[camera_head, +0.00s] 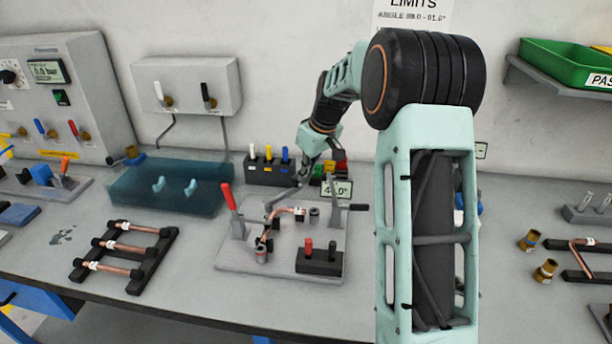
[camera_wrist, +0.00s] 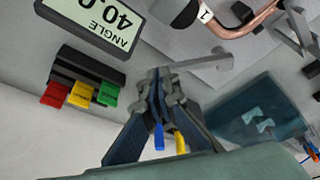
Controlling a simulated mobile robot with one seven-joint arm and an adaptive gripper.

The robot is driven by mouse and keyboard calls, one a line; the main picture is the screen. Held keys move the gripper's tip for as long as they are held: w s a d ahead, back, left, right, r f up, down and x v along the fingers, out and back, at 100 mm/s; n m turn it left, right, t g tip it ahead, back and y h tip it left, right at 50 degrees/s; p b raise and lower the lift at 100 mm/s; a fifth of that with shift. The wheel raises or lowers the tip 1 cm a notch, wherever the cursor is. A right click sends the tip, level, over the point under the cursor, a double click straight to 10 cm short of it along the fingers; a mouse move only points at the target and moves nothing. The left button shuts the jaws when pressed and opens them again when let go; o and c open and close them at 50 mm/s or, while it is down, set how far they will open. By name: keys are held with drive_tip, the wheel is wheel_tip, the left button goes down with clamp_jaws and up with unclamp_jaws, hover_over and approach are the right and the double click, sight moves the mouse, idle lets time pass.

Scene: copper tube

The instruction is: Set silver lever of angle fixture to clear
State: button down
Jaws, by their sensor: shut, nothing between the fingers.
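The angle fixture (camera_head: 225,259) is a grey plate on the bench, with a bent copper tube (camera_head: 272,222) on it. A red-handled lever (camera_head: 228,196) stands upright at its left. A slim silver-grey lever (camera_head: 282,198) lies at the fixture's back, and a grey bar shows in the wrist view (camera_wrist: 205,64). My gripper (camera_head: 303,180) is over the fixture's back edge. In the wrist view its fingertips (camera_wrist: 162,84) are together at the bar's end; I cannot tell whether they touch it. A display (camera_head: 337,188) reads about 40.0 in the wrist view (camera_wrist: 98,18).
A black block (camera_head: 320,262) with red and dark knobs is on the plate's front right. A tube rack (camera_head: 125,255) and a teal tray (camera_head: 165,190) are to the left. Coloured holders (camera_head: 270,170) stand behind the fixture. My arm hides the bench to its right.

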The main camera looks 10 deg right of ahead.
idle(0.4)
drive_tip(key=v, duration=1.2)
drive_tip(key=shift+r, duration=0.1)
